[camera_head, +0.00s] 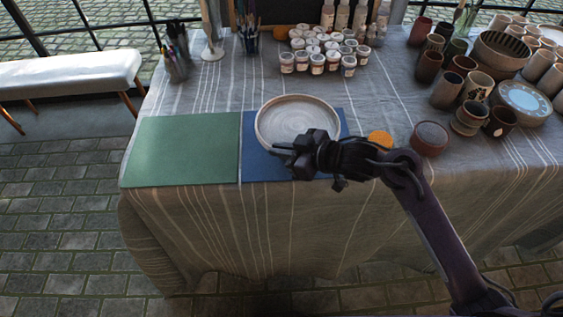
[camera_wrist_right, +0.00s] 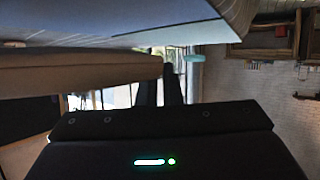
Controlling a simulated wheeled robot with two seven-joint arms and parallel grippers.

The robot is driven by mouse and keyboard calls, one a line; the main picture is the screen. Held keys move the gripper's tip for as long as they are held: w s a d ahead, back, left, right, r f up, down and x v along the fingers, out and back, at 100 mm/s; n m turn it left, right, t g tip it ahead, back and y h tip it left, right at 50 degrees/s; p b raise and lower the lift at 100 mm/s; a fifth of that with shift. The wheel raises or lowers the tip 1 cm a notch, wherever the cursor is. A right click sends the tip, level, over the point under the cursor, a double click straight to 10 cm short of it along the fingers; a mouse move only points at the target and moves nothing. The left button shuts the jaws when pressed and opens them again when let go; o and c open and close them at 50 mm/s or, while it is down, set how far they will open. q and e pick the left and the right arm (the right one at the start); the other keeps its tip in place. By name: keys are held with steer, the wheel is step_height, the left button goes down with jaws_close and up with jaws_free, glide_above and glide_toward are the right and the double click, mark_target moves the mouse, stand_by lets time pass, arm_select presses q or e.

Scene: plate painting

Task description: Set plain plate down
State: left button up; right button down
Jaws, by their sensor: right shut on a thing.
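The plain plate (camera_head: 297,118) is round, pale and shallow, with a raised rim. In the head view it is over the blue mat (camera_head: 262,168), covering most of its upper part. My right gripper (camera_head: 284,152) is shut on the plate's near rim. In the right wrist view the plate shows edge-on as a beige band (camera_wrist_right: 75,72), with my dark fingers (camera_wrist_right: 162,85) at its end. I cannot tell whether the plate touches the mat. My left gripper is out of view.
A green mat (camera_head: 182,148) lies bare to the left of the blue one. An orange round thing (camera_head: 380,138) and a dark red-brown bowl (camera_head: 430,138) sit to the right, close to my right arm. Small paint jars (camera_head: 318,62) stand behind; several cups crowd the right.

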mark_target(281, 170)
steer(key=shift+f, duration=0.15)
step_height(281, 170, down, 3)
steer(key=shift+f+b, duration=0.2)
steer(key=shift+b, duration=0.1)
steer(key=shift+f, duration=0.35)
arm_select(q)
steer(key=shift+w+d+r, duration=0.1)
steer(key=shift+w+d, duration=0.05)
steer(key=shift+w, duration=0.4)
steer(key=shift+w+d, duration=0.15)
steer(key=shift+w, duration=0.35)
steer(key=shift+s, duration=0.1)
arm_select(e)
steer(key=shift+f, duration=0.2)
steer(key=c, duration=1.6)
jaws_free()
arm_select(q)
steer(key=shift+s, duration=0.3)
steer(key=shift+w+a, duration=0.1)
